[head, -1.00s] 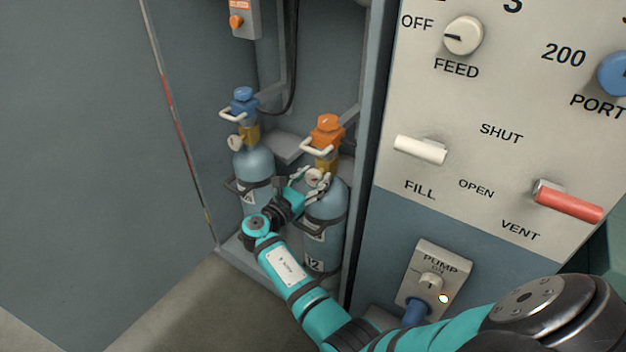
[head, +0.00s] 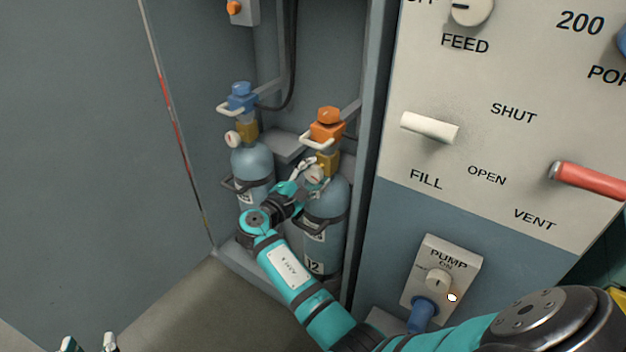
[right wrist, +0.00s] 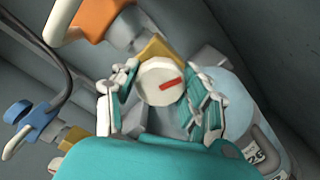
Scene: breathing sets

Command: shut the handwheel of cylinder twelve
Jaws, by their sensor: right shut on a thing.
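Cylinder twelve (head: 322,240) is the right-hand blue bottle in the bay, with a "12" label low on it and an orange fitting (head: 327,130) on top. Its handwheel (head: 314,174) is a round white knob facing out; the right wrist view shows it (right wrist: 161,82) with a red mark on its face. My right gripper (head: 311,173) is shut on the handwheel, with a finger on each side of it, also in the right wrist view (right wrist: 162,92). My left gripper (head: 89,343) shows only its two fingertips at the bottom left, apart and with nothing between them.
A second bottle (head: 252,165) with a blue fitting (head: 241,97) stands just left of cylinder twelve. A panel with a white fill lever (head: 430,128), a red vent lever (head: 590,180) and a pump switch (head: 438,280) stands to the right. The floor at lower left is clear.

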